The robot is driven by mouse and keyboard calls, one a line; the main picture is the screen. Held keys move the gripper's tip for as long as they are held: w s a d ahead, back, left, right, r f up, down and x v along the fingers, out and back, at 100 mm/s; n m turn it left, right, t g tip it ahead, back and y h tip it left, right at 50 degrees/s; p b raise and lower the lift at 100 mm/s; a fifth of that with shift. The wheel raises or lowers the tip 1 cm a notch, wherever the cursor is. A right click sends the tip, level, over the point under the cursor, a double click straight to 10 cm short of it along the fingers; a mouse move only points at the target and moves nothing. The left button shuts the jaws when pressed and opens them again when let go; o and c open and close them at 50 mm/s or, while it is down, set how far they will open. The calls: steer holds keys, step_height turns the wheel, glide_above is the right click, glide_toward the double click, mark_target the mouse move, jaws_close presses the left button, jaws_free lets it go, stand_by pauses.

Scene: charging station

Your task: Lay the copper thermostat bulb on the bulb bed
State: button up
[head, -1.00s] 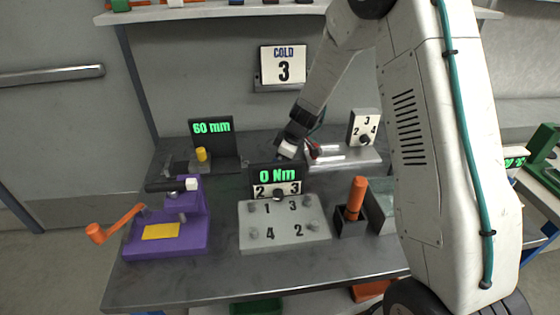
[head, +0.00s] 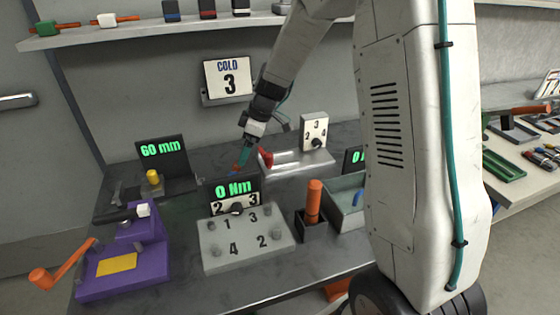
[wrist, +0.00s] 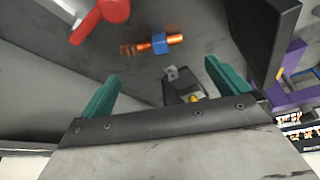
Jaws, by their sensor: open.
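The copper thermostat bulb (wrist: 160,43) lies on the dark tabletop in the wrist view, with a blue band around it and a thin copper coil at its left end. In the head view only a small orange and blue bit of it shows (head: 235,170), behind the 0 Nm display. My gripper (wrist: 163,70) is open and empty, its teal fingers spread apart, with the bulb beyond the fingertips. In the head view my gripper (head: 243,158) is above that spot. The shiny metal block (head: 297,162) below the 3-2-4 dial appears to be the bulb bed; it looks bare.
A red handle (wrist: 103,17) stands close to the bulb, at the block's left end (head: 266,159). The 0 Nm display (head: 235,190) rises in front. The 60 mm display (head: 162,150) and a purple fixture (head: 125,255) stand left; an orange-handled tool (head: 314,200) is right.

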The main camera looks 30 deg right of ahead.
steer(key=s+a+r+m+h, duration=0.1)
steer(key=s+a+r+m, duration=0.1)
steer(key=s+r, duration=0.6)
steer(key=s+a+r+m, duration=0.1)
steer(key=s+r+m, duration=0.3)
steer(key=s, duration=0.6)
steer(key=s+d+r+m+h, duration=0.1)
steer(key=s+m, duration=0.1)
steer(key=s, duration=0.7)
steer(key=s+d+r+m+g+h, duration=0.1)
steer(key=s+r+m, duration=0.1)
steer(key=s, duration=0.8)
steer(key=shift+m+h, duration=0.4)
steer(key=shift+m, duration=0.2)
